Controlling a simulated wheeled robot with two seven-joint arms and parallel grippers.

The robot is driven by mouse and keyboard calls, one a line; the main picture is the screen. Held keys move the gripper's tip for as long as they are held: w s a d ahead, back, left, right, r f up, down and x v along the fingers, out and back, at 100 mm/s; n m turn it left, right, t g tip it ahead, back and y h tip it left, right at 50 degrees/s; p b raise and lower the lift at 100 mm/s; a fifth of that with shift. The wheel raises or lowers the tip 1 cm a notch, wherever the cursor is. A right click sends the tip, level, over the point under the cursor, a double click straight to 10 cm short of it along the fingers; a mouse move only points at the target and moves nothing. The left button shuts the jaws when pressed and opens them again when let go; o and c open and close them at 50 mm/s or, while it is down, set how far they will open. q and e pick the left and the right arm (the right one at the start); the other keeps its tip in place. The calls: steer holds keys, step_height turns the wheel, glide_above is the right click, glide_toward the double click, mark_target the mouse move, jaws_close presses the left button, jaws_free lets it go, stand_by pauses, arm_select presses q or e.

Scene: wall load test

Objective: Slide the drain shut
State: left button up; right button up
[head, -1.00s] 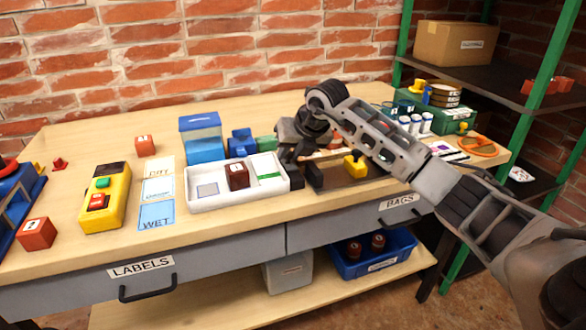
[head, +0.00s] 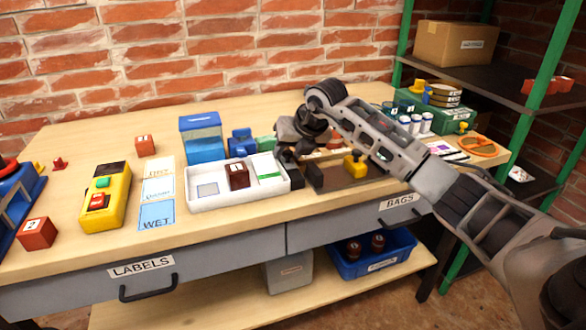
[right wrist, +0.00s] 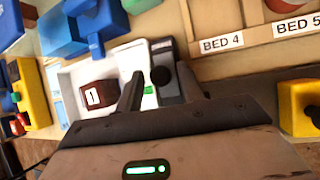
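A white tray (head: 215,202) lies on the bench and holds a dark red block (head: 238,176) marked 1. Its right part has a white panel with a green strip (head: 270,176). In the right wrist view a dark grey piece with a black round knob (right wrist: 160,76) sits along the tray's right end; I cannot tell for sure that it is the drain slide. My right gripper (head: 287,163) is over that end. In the wrist view its fingers (right wrist: 160,70) are apart, one on each side of the knob; contact cannot be told. My left gripper is not in view.
A yellow button box (head: 107,197) and label cards (head: 157,187) lie left of the tray. A blue bin (head: 202,138) and blue clamp (head: 241,143) stand behind it. A brown divided tray with a yellow block (head: 355,167) is at the right. The bench's back left is clear.

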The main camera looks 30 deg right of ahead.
mark_target(290, 153)
steer(key=shift+r+p, duration=2.75)
steer(key=shift+r, duration=0.8)
